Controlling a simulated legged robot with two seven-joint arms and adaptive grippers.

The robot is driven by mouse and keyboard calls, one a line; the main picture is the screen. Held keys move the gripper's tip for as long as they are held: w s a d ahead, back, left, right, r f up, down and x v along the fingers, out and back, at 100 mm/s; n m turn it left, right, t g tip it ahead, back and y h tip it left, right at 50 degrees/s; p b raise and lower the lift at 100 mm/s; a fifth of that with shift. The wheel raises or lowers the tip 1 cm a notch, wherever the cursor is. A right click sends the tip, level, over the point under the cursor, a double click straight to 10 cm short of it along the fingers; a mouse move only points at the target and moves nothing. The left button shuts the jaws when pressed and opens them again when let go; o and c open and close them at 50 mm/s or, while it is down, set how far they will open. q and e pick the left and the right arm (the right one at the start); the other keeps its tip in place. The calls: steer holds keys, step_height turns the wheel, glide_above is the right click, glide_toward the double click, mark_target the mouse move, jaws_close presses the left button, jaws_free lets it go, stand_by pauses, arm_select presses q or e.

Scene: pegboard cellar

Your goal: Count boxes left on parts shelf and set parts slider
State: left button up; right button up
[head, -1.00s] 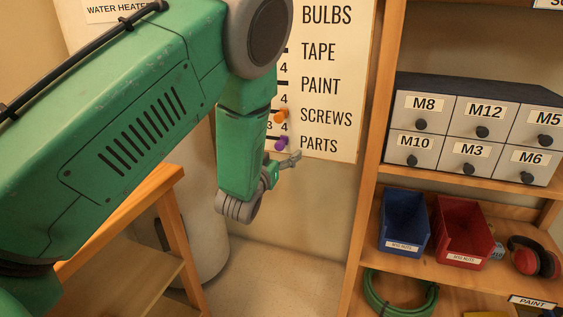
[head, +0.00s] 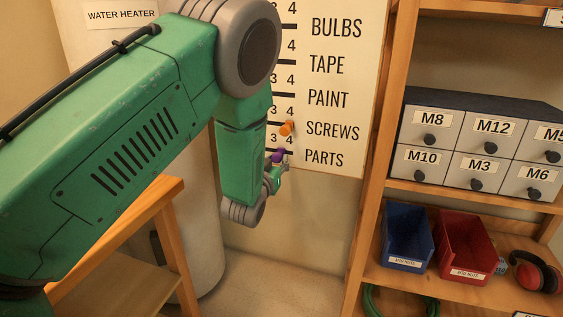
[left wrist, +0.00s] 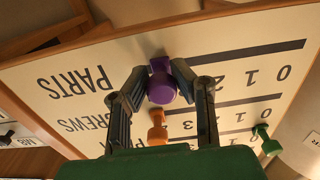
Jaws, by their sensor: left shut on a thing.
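The purple parts slider (head: 278,155) sits on the PARTS line of the white board (head: 335,45), between the marks 3 and 4 as the head view shows it. My left gripper (head: 280,168) is at the board, shut on this slider. In the left wrist view the two fingers (left wrist: 160,78) close around the purple knob (left wrist: 162,88) from both sides, with the board upside down. My left forearm hides the low-number side of the board in the head view. No shelf labelled PARTS shows, and my right gripper is out of view.
The orange slider (head: 287,128) stands near 4 on the SCREWS line, close to my fingers. A green slider (left wrist: 262,131) shows farther off. At right, a wooden shelf holds a drawer cabinet (head: 470,150), a blue bin (head: 405,240), a red bin (head: 470,250) and earmuffs (head: 536,272).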

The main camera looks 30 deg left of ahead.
arm_select(q)
steer(key=shift+d, duration=0.2)
steer(key=shift+o, duration=0.2)
steer(key=shift+w+d+r, duration=0.15)
steer(key=shift+d, duration=0.65)
steer(key=shift+d+r, duration=0.15)
steer(key=shift+d, duration=0.15)
steer(key=shift+r, duration=0.1)
steer(key=shift+s+a, duration=0.25)
steer(key=shift+a, duration=0.65)
steer(key=shift+s+a, duration=0.25)
steer(key=shift+a, duration=0.6)
steer(key=shift+a+f, duration=0.1)
steer(key=shift+f, duration=0.1)
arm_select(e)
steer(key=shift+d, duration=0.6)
arm_select(q)
steer(key=shift+a, duration=0.1)
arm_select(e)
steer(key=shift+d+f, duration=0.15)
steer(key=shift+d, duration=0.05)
